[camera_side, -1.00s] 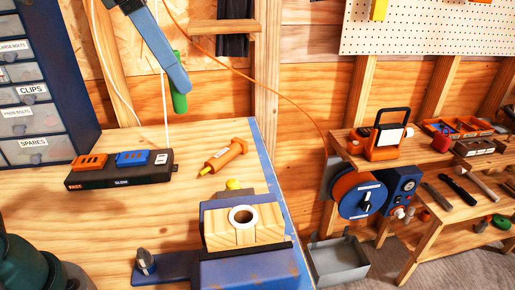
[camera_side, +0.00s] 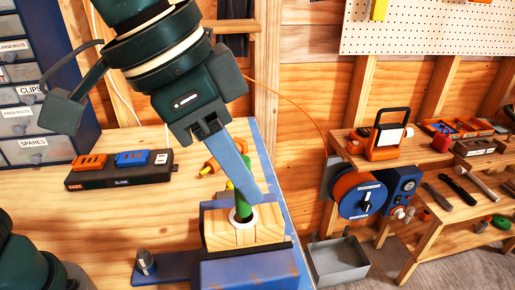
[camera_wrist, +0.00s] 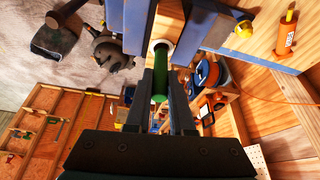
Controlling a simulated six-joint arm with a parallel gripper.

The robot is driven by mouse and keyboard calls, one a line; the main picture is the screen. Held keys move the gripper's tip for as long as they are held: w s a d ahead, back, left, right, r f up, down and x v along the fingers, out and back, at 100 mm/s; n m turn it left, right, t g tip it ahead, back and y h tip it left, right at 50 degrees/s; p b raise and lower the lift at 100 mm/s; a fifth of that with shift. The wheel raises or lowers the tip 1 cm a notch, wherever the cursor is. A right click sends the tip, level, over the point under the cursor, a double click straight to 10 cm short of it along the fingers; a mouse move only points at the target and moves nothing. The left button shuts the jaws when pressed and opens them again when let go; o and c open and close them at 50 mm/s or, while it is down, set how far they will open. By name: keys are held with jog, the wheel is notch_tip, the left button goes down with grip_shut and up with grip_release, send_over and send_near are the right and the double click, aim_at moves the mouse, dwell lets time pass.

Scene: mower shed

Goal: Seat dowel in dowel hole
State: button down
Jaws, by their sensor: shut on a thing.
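The green dowel (camera_side: 243,178) is held between the blue fingers of my gripper (camera_side: 246,192), which is shut on it. Its lower end is at the white-ringed dowel hole (camera_side: 252,221) in the top of a wooden block (camera_side: 217,232), and appears to be inside the ring. How deep it goes is hidden. The block sits in a blue vise (camera_side: 250,272). In the wrist view the dowel (camera_wrist: 160,86) runs between the fingers toward the white ring (camera_wrist: 160,44). The dowel looks slightly tilted in the side view.
A grey bin (camera_side: 340,262) and a cluttered side bench (camera_side: 440,185) are to the right.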

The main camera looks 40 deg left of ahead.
aim_at(241, 201)
jog(key=shift+f, duration=1.65)
jog(key=shift+f, duration=0.35)
jog(key=c, duration=0.8)
grip_release()
jog(key=shift+a+f, duration=0.15)
